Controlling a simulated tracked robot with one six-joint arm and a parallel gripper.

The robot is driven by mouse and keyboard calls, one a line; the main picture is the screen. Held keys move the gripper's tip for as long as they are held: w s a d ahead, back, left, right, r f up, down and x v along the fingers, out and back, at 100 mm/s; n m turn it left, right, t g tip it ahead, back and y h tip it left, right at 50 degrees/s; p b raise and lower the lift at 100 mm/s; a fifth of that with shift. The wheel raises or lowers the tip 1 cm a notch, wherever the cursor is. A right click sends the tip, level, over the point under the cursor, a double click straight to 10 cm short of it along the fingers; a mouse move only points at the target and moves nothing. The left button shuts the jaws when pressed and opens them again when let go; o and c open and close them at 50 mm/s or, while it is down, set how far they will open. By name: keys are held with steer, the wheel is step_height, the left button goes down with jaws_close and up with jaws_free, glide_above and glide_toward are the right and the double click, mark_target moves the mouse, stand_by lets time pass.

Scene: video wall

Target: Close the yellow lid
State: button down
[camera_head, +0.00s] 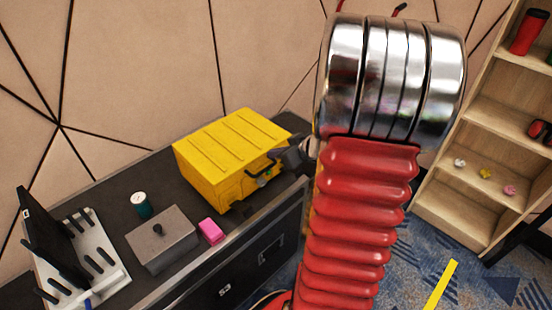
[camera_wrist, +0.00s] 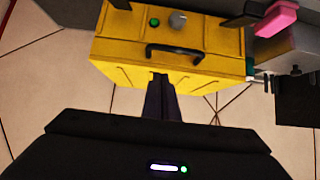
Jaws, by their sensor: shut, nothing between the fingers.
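The yellow box (camera_wrist: 225,42) stands on the dark counter; its front, with a black handle and a green button, shows upside down in the wrist view. Its ridged yellow lid (camera_head: 228,140) lies over the top of the box in the head view, with no clear gap visible; I cannot tell if it is fully shut. My gripper (camera_wrist: 160,80) is shut and empty, its fingertips overlapping the lid's front edge in the wrist view. Whether they touch it is unclear. In the head view, my gripper is at the box's front right, partly hidden behind my red arm.
A grey box (camera_head: 162,240) with a dark knob, a pink block (camera_head: 211,231) and a teal cup (camera_head: 141,206) stand left of the yellow box. A white rack (camera_head: 85,262) is farther left. A wooden shelf (camera_head: 480,130) stands at right. The wall is close behind the counter.

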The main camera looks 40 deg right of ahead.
steer(key=shift+w+f, duration=0.2)
steer(key=shift+f, duration=1.1)
